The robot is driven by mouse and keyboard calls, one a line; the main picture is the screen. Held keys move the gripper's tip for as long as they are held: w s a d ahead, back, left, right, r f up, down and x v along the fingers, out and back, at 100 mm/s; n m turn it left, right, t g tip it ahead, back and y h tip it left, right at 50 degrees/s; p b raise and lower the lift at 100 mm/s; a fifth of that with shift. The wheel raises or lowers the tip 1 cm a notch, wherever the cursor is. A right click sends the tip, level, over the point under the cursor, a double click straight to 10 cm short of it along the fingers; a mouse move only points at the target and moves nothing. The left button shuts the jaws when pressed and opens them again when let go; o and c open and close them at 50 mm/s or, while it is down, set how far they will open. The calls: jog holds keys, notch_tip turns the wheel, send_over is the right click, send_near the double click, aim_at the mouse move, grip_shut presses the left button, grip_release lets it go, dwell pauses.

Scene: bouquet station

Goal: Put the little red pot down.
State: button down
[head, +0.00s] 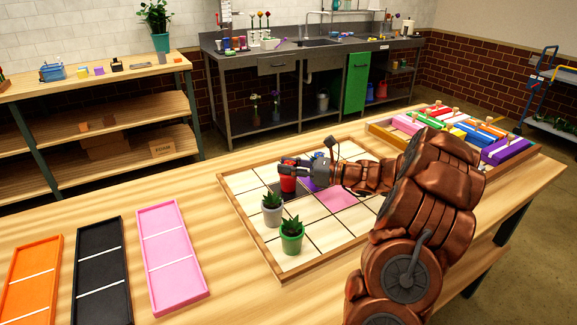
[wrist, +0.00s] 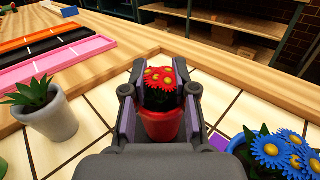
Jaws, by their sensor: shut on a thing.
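The little red pot (wrist: 160,126) with red, yellow-centred flowers is between my gripper's fingers (wrist: 160,88), which are shut on it. In the head view the red pot (head: 288,184) is upright at my gripper (head: 287,169), over or on a dark square of the tiled board (head: 243,232). I cannot tell whether its base touches the board. A pot of blue flowers (wrist: 275,152) stands close to the right in the wrist view; in the head view it is mostly hidden behind my gripper.
A grey pot (head: 272,216) and a green pot (head: 291,243), both with spiky plants, stand on the board's near left. Orange (head: 33,280), black (head: 99,278) and pink (head: 172,258) trays lie left of the board.

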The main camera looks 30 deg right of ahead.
jog(key=shift+f, duration=0.1)
jog(key=c, duration=0.9)
grip_release()
jog(key=b+v, duration=0.1)
jog(key=v, duration=1.1)
jog(key=shift+s, duration=0.1)
